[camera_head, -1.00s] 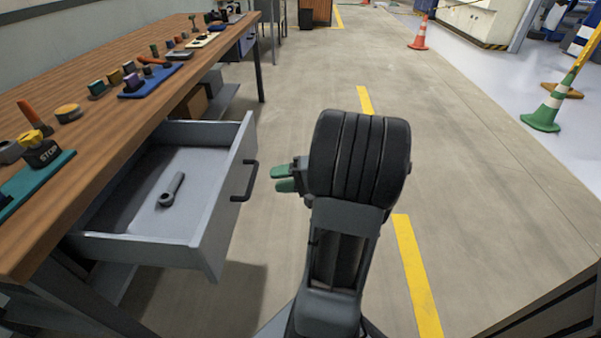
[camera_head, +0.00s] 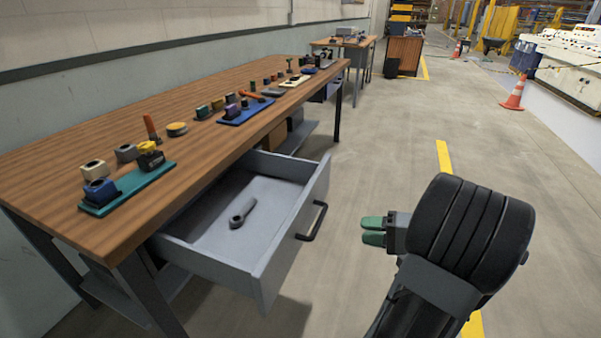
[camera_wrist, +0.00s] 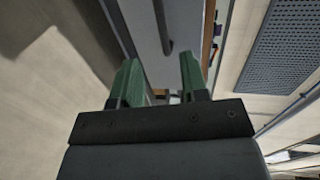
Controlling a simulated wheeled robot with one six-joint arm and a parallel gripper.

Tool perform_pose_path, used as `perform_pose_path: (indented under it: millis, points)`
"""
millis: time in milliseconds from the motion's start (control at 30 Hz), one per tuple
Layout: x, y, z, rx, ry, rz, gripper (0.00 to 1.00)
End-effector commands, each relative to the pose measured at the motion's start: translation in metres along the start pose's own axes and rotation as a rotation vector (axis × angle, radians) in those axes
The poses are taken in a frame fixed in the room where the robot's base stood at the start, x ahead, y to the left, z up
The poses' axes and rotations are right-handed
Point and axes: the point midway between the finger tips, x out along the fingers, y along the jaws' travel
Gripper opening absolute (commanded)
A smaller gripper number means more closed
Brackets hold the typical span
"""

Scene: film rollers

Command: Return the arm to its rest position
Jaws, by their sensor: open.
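My gripper (camera_head: 373,231) has green fingertips and is held in the air to the right of the open drawer, pointing left toward it. In the wrist view the two green fingers (camera_wrist: 160,80) stand apart with nothing between them. My arm is folded behind the gripper at the lower right of the head view. The grey drawer (camera_head: 285,250) is pulled out of the workbench, and its black handle (camera_head: 313,222) is apart from the fingers. A dark grey wrench-like tool (camera_head: 242,213) lies on the drawer floor.
The wooden workbench (camera_head: 110,142) carries a teal board (camera_head: 128,187), a blue board (camera_head: 240,115) and several small parts. The floor (camera_head: 400,130) right of the bench is clear. An orange cone (camera_head: 514,94) stands far right.

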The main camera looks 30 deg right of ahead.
Motion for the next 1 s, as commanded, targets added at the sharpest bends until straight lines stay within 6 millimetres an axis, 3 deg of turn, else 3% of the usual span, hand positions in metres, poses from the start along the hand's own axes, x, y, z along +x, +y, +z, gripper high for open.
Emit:
perform_pose_path:
  millis: [167, 267, 367, 567, 733, 1000]
  points:
    - [0.002, -0.005, 0.002, 0.001, -0.012, 0.011, 0.41]
    - [0.013, -0.026, 0.012, 0.004, -0.071, 0.068, 0.41]
    - [0.033, -0.060, 0.033, 0.005, -0.181, 0.192, 0.41]
    - [0.063, -0.139, 0.095, -0.082, -0.407, 0.582, 0.41]
    - [0.065, -0.202, 0.132, -0.278, -0.471, 0.885, 0.41]
    - [0.061, -0.289, 0.157, -0.654, -0.399, 1.113, 0.41]
